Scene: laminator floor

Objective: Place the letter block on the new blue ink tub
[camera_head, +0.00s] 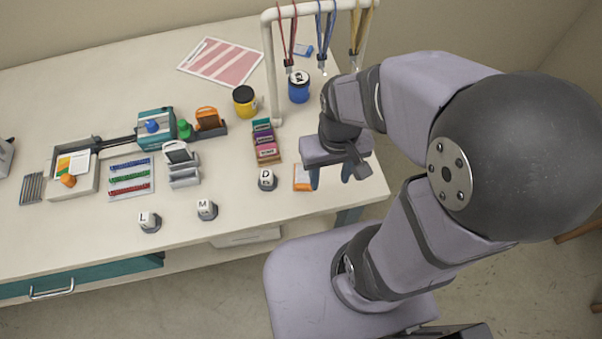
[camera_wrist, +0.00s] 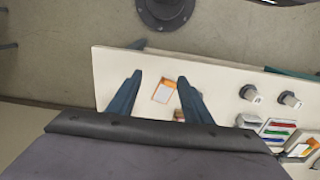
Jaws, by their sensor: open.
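Three white letter blocks stand on dark round bases along the table's front: L (camera_head: 149,220), M (camera_head: 207,208) and D (camera_head: 267,178). The blue ink tub (camera_head: 298,88), with a dark and white lid, stands at the back beside the white rack. My gripper (camera_head: 331,177) is open and empty above the table's front right part, right of the D block. In the wrist view my open gripper (camera_wrist: 160,78) has an orange-edged card (camera_wrist: 164,92) below, between its fingers. Two letter blocks show there to the right, their letters unreadable; I cannot make out D there.
A yellow tub (camera_head: 244,101) stands left of the blue one. A white rack (camera_head: 268,60) with hanging coloured cords rises at the back. A coloured sample stack (camera_head: 265,142) lies behind D. A strip tray (camera_head: 130,177) and grey holders (camera_head: 182,165) stand left. The front edge between M and D is clear.

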